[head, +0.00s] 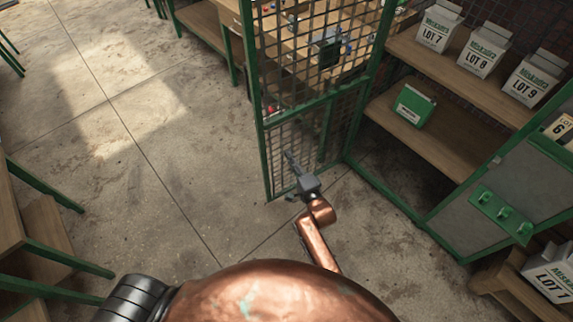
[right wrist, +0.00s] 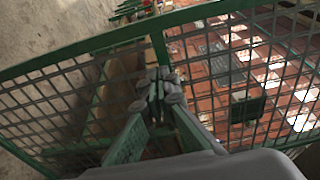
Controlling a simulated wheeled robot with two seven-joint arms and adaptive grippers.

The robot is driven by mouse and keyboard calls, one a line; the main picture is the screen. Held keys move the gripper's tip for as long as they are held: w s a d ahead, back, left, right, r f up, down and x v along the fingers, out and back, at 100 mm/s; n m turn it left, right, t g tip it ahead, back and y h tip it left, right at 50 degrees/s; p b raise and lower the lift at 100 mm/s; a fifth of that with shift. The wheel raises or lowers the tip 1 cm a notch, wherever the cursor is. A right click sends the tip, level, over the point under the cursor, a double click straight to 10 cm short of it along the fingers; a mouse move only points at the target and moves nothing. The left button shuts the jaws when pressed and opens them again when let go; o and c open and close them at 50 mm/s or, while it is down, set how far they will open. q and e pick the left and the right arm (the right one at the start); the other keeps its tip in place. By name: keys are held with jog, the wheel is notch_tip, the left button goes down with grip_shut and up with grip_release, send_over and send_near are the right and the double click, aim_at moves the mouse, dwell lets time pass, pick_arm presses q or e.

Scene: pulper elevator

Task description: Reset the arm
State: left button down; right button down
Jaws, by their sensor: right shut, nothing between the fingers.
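My right gripper (head: 292,161) reaches up and forward from my copper arm in the head view, in front of the lower part of a green mesh cage door (head: 308,55). In the right wrist view the gripper (right wrist: 160,78) is shut with its grey fingertips together and nothing between them. The green frame and mesh (right wrist: 55,108) lie close beyond it; I cannot tell whether the fingers touch it. My left gripper is not in view.
Wooden shelves (head: 440,140) at the right hold white lot boxes (head: 481,54) and a green box (head: 414,105). A green panel with hooks (head: 501,213) stands at the lower right. A wooden workbench (head: 280,40) is behind the mesh. The concrete floor (head: 150,150) at the left is open.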

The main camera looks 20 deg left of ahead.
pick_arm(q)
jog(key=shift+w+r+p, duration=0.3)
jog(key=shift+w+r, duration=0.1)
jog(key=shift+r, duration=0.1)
pick_arm(e)
jog(key=shift+s+d, duration=0.15)
jog(key=shift+s, duration=0.9)
jog(key=shift+s+d, duration=0.1)
jog(key=shift+s, duration=0.95)
